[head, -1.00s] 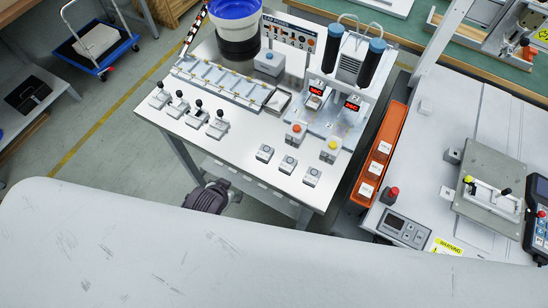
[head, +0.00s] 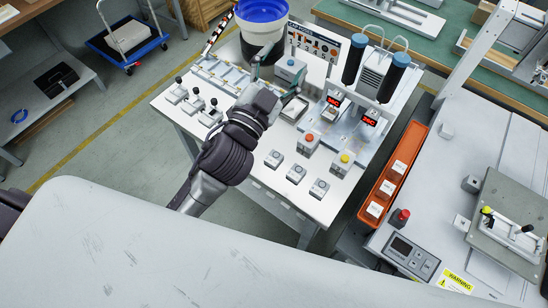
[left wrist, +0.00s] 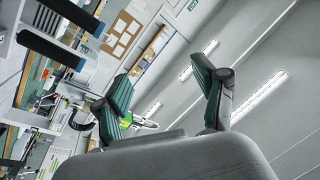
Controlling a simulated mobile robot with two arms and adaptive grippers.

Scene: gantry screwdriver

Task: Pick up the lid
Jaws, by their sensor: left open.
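I cannot make out for sure which thing is the lid. White labelled blocks (head: 387,188) lie in an orange tray (head: 416,138) right of the white work table. My left gripper (head: 280,76) is above the back middle of that table, in front of the blue-rimmed bowl, with its fingers apart and nothing visible between them. In the left wrist view the two teal-padded fingers (left wrist: 160,78) are spread, with wall and ceiling lights behind them. My right gripper is not in view.
The white table (head: 258,185) carries toggle levers, push buttons and two black screwdriver cylinders (head: 391,78). A blue bowl feeder (head: 262,12) stands at its back. At the right, a grey bench holds a fixture plate (head: 510,215) and a control box (head: 411,255).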

